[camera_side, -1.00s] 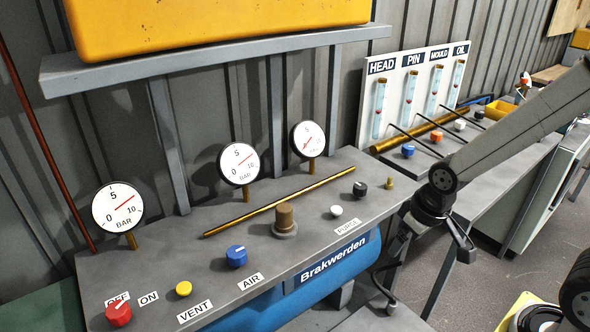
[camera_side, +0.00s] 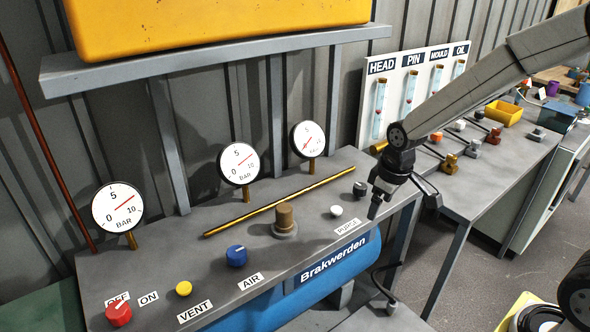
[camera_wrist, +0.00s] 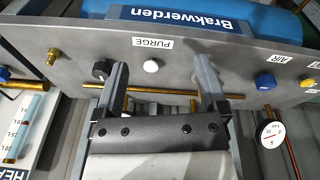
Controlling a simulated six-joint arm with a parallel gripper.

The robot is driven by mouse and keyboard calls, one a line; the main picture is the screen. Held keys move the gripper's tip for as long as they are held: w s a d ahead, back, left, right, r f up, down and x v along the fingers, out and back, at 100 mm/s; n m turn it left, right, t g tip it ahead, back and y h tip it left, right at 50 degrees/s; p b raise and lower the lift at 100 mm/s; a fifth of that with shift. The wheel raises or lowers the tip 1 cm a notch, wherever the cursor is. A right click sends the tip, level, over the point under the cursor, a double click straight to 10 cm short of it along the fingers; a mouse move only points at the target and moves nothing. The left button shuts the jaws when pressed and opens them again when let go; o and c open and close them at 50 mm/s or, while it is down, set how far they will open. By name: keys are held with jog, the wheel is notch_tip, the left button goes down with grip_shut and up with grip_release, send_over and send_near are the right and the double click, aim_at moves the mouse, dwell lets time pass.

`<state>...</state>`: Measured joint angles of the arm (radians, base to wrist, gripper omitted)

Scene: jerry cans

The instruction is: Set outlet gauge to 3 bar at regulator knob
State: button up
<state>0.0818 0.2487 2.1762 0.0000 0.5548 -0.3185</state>
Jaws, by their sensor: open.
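A brown knob on a grey round base (camera_side: 285,217) stands on the grey bench, the likeliest regulator knob. In the wrist view it is partly hidden beside the right finger (camera_wrist: 222,56). Three white dial gauges stand along the back: left (camera_side: 118,208), middle (camera_side: 238,163) and right (camera_side: 308,139). All needles point up and right; which is the outlet gauge I cannot tell. My gripper (camera_side: 404,206) is open and empty over the bench's right end, right of the brown knob and apart from it. It also shows in the wrist view (camera_wrist: 165,68).
A brass rod (camera_side: 270,205) runs behind the brown knob. A white button (camera_side: 336,211) and black knob (camera_side: 360,188) lie between knob and gripper. A blue knob (camera_side: 236,256), yellow button (camera_side: 183,289) and red switch (camera_side: 118,313) are left. A shelf (camera_side: 220,55) overhangs behind.

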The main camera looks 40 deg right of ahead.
jog(key=w+d+n, duration=0.3)
jog(key=w+d, duration=0.2)
jog(key=w, duration=0.4)
jog(key=n+g, duration=0.2)
jog(key=n, duration=0.1)
send_over(361, 185)
jog(key=s+a, duration=0.1)
jog(key=shift+a+f, duration=0.2)
jog(key=shift+f, duration=0.65)
jog(key=shift+w+d+f, duration=0.15)
jog(key=shift+w+d, duration=0.3)
jog(key=shift+d, duration=0.1)
jog(key=shift+f, duration=0.15)
jog(key=shift+f, duration=3.75)
grip_shut()
